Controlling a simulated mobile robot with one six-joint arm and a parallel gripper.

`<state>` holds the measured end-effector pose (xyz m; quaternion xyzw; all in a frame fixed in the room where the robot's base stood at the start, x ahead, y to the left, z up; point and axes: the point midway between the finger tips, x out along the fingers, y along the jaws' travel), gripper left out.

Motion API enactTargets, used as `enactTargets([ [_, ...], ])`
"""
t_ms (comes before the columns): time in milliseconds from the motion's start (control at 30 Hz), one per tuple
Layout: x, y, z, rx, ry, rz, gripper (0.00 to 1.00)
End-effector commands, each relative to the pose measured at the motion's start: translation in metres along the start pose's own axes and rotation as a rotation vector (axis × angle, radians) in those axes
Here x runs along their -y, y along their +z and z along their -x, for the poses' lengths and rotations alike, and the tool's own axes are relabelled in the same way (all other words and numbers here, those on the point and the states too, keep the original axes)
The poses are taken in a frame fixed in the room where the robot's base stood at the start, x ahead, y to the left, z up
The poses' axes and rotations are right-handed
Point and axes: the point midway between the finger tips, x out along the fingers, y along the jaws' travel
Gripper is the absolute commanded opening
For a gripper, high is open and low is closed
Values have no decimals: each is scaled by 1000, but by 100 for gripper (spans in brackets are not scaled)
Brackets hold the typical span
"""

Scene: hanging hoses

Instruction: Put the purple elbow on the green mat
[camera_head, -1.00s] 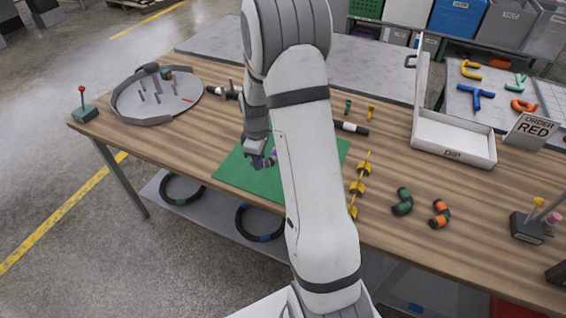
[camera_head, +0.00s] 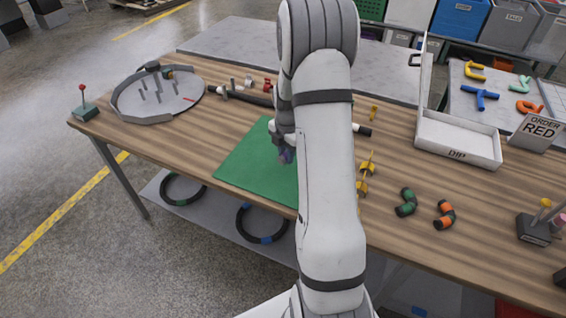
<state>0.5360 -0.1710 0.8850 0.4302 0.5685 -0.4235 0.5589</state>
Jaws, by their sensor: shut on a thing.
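The green mat (camera_head: 245,160) lies flat on the wooden table, partly hidden behind my arm. My gripper (camera_head: 285,154) is over the mat, near its middle. It is shut on a small purple thing, the purple elbow (camera_head: 289,157), of which only a bit shows. My fingers and arm hide most of the elbow. I cannot tell whether the elbow touches the mat or hangs just above it.
The left part of the mat is bare. A grey round tray (camera_head: 140,117) with pegs stands at the back left. A green-ended elbow (camera_head: 406,203) and an orange-ended elbow (camera_head: 444,214) lie to the right. A white DIP tray (camera_head: 455,152) stands at the back right.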

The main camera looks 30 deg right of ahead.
Motion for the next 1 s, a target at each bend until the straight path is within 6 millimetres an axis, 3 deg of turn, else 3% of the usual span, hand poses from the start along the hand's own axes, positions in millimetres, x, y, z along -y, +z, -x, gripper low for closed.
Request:
enactTargets([
  [400, 0, 1, -44, -1, -2, -2, 2],
  [767, 0, 2, -50, 1, 1, -3, 2],
  [800, 0, 2, -48, 1, 1, -3, 28],
  [1000, 0, 2, -48, 1, 1, -4, 44],
])
